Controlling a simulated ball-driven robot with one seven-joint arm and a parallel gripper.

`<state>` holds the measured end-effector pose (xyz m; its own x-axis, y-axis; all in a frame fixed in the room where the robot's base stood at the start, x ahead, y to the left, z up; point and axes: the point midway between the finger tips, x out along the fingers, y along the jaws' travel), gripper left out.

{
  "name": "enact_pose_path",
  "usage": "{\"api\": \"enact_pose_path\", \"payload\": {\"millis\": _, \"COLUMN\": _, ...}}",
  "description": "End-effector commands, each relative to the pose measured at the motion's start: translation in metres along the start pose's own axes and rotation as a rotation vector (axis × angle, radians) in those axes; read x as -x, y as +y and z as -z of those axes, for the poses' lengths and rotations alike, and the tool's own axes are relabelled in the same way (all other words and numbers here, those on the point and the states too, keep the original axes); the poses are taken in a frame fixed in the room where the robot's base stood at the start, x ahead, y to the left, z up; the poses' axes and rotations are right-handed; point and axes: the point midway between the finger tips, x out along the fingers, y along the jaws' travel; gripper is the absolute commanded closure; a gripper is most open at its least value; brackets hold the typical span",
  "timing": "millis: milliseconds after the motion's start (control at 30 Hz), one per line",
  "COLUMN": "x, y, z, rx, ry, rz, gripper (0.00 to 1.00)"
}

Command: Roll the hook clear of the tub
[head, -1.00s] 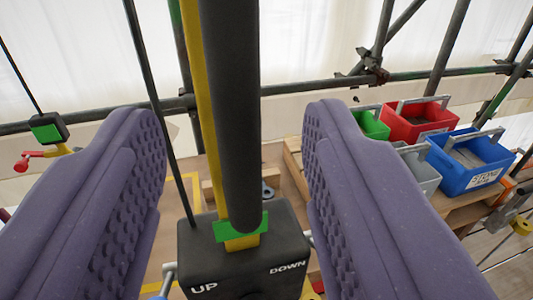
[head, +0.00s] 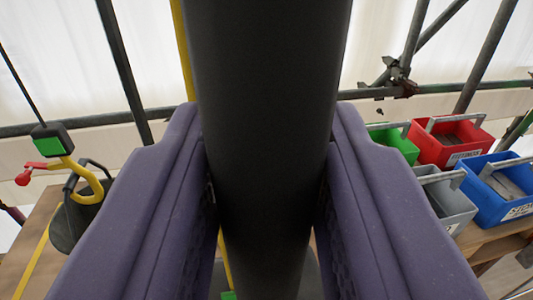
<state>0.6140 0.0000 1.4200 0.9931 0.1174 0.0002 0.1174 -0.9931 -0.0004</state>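The yellow hook (head: 92,188) hangs at the left under a green-and-black block (head: 46,140) on a thin dark cable. A red latch part (head: 30,174) sticks out beside it. The dark tub (head: 75,226) is below and behind the hook, its arched handle close to the hook. I cannot tell whether the hook passes through that handle. My gripper (head: 265,180) has its two purple fingers against both sides of a thick black lever grip (head: 270,110). The grip and fingers hide most of the control box below.
Green (head: 397,142), red (head: 455,137), grey (head: 447,200) and blue (head: 503,188) bins stand on wood at the right. Scaffold tubes (head: 125,75) cross behind, before white sheeting. A yellow line (head: 38,262) runs along the boards at lower left.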

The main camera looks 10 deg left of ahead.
Motion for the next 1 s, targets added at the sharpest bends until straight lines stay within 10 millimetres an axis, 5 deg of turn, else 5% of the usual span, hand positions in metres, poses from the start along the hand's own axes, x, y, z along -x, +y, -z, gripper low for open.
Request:
{"api": "enact_pose_path", "payload": {"millis": 367, "x": -0.002, "y": 0.015, "z": -0.001, "rx": 0.000, "ry": 0.001, "rz": -0.004, "gripper": 1.00}}
{"api": "enact_pose_path", "payload": {"millis": 1000, "x": -0.033, "y": 0.172, "z": 0.002, "rx": 0.001, "ry": 0.000, "rz": -0.005, "gripper": 1.00}}
